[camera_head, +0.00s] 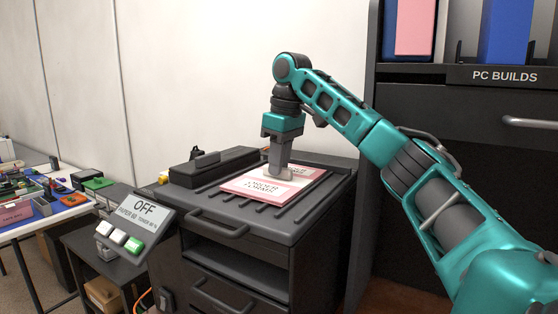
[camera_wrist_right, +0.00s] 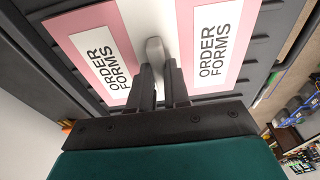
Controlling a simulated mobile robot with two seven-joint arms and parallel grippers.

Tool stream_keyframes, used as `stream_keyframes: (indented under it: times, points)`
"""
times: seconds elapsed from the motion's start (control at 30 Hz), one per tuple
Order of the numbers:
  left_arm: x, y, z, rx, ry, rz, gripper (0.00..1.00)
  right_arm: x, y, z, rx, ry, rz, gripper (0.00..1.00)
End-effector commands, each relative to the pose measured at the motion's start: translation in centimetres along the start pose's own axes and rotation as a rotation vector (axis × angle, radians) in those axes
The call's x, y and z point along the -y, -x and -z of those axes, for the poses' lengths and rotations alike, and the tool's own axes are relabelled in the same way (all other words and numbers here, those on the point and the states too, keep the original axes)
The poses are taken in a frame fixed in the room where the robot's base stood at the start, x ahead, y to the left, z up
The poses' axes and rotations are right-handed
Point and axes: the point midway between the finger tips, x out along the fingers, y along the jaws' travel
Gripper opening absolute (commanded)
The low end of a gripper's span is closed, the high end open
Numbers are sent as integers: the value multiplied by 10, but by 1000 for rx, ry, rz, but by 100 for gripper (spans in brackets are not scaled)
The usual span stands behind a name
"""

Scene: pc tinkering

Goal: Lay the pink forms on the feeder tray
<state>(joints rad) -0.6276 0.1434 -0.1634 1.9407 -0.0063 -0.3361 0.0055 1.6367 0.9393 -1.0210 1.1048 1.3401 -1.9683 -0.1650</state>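The pink forms (camera_head: 250,187) lie on the ribbed dark feeder tray (camera_head: 308,207), with white "ORDER FORMS" labels. In the right wrist view a pink form with a label shows on each side, left (camera_wrist_right: 80,35) and right (camera_wrist_right: 245,40), with a white band between. My right gripper (camera_head: 279,174) points down over the middle of the forms. Its two dark fingers (camera_wrist_right: 163,75) are close together beside a small grey tab (camera_wrist_right: 155,48) on the white band. I cannot tell whether they grip the tab. My left gripper is out of view.
A black block (camera_head: 208,168) sits at the tray's back left. A dark "PC BUILDS" cabinet (camera_head: 490,105) stands at right. A cluttered table (camera_head: 40,221) is at far left.

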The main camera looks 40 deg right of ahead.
Motion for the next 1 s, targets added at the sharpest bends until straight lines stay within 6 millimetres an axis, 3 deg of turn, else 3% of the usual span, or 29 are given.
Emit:
stream_keyframes:
  times: [0.3, 0.63, 0.77, 1.0]
  points:
    - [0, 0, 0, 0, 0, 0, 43, 0, -1, 0, 4, 0, 0, 46]
    - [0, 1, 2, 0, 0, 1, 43, 0, 4, 0, 4, 1, 0, 46]
    - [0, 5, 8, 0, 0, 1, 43, 1, 24, 1, 1, 1, 0, 46]
    - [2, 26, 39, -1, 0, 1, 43, 0, 85, 1, 1, -1, -2, 46]
